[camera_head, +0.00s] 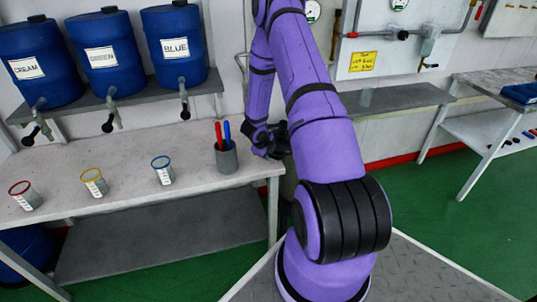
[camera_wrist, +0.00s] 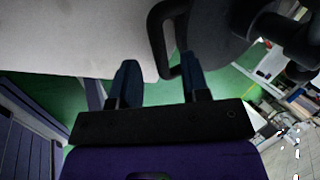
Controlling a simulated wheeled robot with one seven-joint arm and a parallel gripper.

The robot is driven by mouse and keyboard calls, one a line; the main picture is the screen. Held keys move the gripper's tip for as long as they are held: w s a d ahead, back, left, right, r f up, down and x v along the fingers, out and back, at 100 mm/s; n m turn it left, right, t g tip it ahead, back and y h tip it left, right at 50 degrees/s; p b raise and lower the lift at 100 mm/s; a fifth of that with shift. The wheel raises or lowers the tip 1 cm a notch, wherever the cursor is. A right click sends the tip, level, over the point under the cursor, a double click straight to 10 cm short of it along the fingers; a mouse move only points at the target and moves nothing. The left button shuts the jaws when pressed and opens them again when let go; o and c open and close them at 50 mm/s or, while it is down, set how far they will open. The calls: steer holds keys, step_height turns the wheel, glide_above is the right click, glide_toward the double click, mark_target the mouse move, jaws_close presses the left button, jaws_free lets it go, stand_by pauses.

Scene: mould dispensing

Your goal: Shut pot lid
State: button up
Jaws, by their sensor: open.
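In the wrist view a dark grey rounded body (camera_wrist: 222,35), which looks like part of the pot or its lid, fills the upper right. A black looped handle (camera_wrist: 157,40) sticks out at its left. My gripper (camera_wrist: 160,82) is open, with the handle's lower end showing between its fingers, close to the right one. I cannot tell if they touch. In the head view my gripper (camera_head: 264,140) is low beside the bench's right end, partly hidden by my arm. The pot and lid are not clearly visible there, and whether the lid is open cannot be told.
A bench (camera_head: 120,170) holds several measuring cups and a grey pen holder (camera_head: 227,158) close to my gripper. Blue drums (camera_head: 174,45) with taps stand on a shelf above. A black tubular part (camera_wrist: 285,30) juts in at the wrist view's right. Green floor is clear at right.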

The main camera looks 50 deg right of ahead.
steer(key=shift+x, duration=1.2)
jaws_close()
